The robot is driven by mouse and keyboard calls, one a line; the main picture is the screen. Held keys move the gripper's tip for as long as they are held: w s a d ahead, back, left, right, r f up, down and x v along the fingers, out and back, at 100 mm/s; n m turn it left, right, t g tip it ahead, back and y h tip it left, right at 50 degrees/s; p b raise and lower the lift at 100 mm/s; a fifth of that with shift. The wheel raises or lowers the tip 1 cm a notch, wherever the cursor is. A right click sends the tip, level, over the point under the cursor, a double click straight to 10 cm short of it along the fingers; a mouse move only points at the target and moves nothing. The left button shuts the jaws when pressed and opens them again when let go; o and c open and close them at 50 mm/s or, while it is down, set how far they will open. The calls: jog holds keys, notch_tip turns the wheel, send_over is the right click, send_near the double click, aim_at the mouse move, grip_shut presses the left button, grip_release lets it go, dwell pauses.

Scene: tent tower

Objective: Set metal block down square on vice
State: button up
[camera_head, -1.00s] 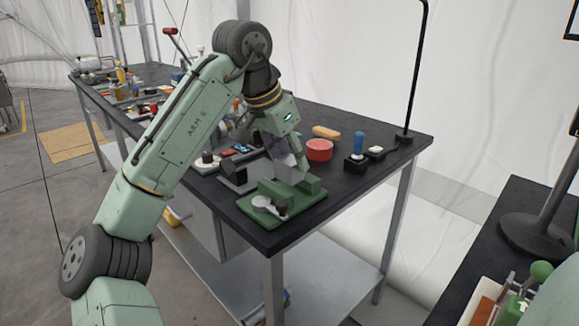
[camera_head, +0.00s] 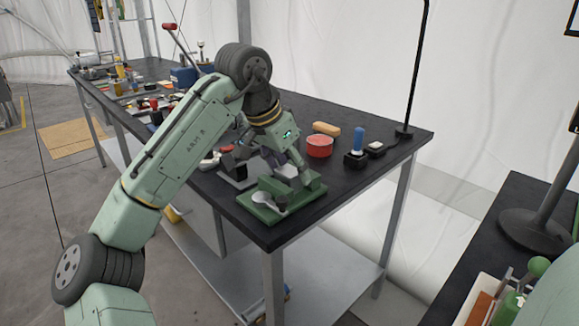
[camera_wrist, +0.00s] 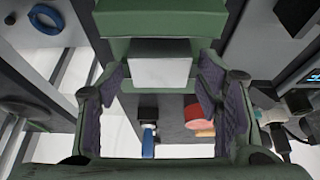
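The metal block (camera_wrist: 150,68) shows as a pale grey box in the wrist view, between the purple-padded fingertips. My gripper (camera_wrist: 158,82) appears shut on it, with a pad against each side. The green vice (camera_wrist: 155,22) is directly behind the block in that view. In the head view the vice (camera_head: 314,186) stands at the bench's near corner, with a grey handle on its front. My gripper (camera_head: 290,168) points down at the vice, close to its jaws. The block is mostly hidden there, and I cannot tell whether it touches the vice.
A red round tin (camera_head: 319,147), an orange block (camera_head: 326,129) and a blue-handled tool (camera_head: 358,141) lie behind the vice on the dark bench (camera_head: 395,155). A lamp post (camera_head: 413,80) rises at the right corner. Several small items crowd the bench's left part.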

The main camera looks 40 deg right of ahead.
jog(key=v, duration=1.2)
jog(key=shift+r, duration=0.2)
